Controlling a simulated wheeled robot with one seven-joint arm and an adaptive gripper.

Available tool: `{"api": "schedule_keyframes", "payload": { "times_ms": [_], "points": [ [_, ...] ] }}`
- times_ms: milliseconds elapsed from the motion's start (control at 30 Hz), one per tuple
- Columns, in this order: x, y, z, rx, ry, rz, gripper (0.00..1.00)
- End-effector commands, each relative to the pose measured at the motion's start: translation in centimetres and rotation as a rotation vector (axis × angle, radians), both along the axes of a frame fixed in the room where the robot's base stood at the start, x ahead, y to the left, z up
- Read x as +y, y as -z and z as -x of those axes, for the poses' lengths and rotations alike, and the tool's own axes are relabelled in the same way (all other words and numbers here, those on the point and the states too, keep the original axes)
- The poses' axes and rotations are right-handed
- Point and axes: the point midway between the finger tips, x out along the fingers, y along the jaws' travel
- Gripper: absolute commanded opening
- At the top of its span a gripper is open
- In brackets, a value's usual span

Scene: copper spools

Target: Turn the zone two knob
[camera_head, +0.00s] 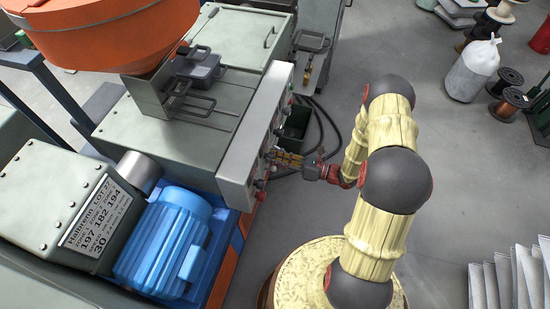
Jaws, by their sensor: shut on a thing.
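My gripper (292,160) reaches left to the grey control panel (240,150) on the side of the machine. Its fingers are shut at the panel's face, on what appears to be a knob there. The knob itself is hidden by the fingers, and I cannot read which zone it belongs to. Small red and dark controls show along the panel, including a red one (260,196) near its lower end. My arm comes in from the right of the panel.
A blue motor (163,244) and a grey gearbox (65,205) stand at lower left. An orange hopper (100,30) is above. A dark bin (296,122) and cables lie beside the panel. White sack (472,70) and copper spools (510,104) stand at right. Floor between is clear.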

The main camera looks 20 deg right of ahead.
Motion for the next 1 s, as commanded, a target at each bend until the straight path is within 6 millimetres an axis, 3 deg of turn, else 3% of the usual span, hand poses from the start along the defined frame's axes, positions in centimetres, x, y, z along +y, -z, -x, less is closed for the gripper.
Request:
{"api": "schedule_keyframes", "payload": {
  "times_ms": [167,200,500,833,1000],
  "points": [
    [-0.1,0.0,-0.1,-0.002,0.001,0.001,0.01],
    [-0.1,0.0,-0.1,-0.002,0.001,0.001,0.28],
    [0.0,0.0,0.0,-0.002,0.001,0.0,0.45],
    [-0.1,0.0,0.1,-0.002,0.001,0.001,0.45],
    [-1.4,0.0,0.8,-0.001,0.004,0.001,0.45]
  ]
}}
